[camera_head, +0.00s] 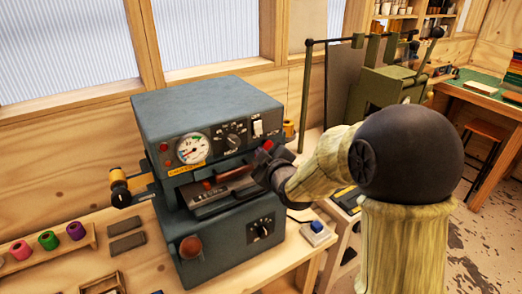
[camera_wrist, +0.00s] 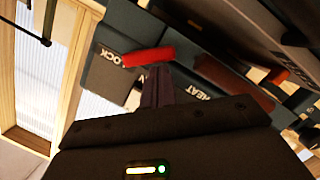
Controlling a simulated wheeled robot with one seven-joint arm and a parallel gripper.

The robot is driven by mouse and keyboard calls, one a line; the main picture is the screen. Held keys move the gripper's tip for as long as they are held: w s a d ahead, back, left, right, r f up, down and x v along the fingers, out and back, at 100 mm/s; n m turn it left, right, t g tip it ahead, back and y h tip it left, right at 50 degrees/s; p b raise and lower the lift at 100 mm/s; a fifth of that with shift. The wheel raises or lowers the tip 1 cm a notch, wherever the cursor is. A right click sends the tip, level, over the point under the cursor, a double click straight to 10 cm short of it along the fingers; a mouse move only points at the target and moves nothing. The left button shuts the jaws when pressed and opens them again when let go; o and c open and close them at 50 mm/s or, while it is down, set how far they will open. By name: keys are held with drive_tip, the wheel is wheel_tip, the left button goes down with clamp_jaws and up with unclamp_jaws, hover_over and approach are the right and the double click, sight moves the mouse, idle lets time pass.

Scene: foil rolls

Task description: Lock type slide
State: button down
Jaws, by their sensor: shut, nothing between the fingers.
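The grey-blue press (camera_head: 205,115) stands on the bench in the head view, with a gauge and a dial on its front. Its dark type slide (camera_head: 220,194) sits in the middle opening, with a red-brown handle (camera_head: 229,175) that also shows in the wrist view (camera_wrist: 235,80). A red lock lever (camera_wrist: 148,57) lies beside a white "LOCK" label in the wrist view; its red tip shows in the head view (camera_head: 267,145). My gripper (camera_wrist: 158,72) is shut and empty, its fingertips close to the lever. Whether they touch it, I cannot tell.
Foil rolls (camera_head: 48,240) stand on a wooden rack at the left. A small box with a blue button (camera_head: 316,229) sits on the bench right of the press. A green machine (camera_head: 385,85) stands behind my arm. Grey blocks (camera_head: 127,243) lie left of the press.

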drive_tip(key=a+r, duration=0.1)
drive_tip(key=s+a+r, duration=0.1)
drive_tip(key=r, duration=0.1)
drive_tip(key=shift+r+p, duration=0.2)
drive_tip(key=shift+p, duration=0.2)
drive_tip(key=b+v, duration=0.2)
drive_tip(key=v, duration=0.8)
drive_tip(key=shift+s+b, duration=0.2)
drive_tip(key=shift+b, duration=0.1)
drive_tip(key=shift+f, duration=0.1)
drive_tip(key=s+d+f+m+g+h+p, duration=0.3)
drive_tip(key=s+d+f+m+g+h, duration=0.25)
drive_tip(key=d+f+m, duration=0.4)
drive_tip(key=s+d+f+m+g+p, duration=0.1)
drive_tip(key=s+d+f+m+g, duration=0.1)
drive_tip(key=s, duration=0.3)
drive_tip(key=s+d+f+m+g+h, duration=0.1)
drive_tip(key=s+d+f+m+g, duration=0.1)
drive_tip(key=s+d+f+g, duration=0.1)
drive_tip(key=shift+s+d+f+g+p, duration=0.4)
drive_tip(key=shift+s+d+g, duration=0.3)
drive_tip(key=shift+s, duration=0.45)
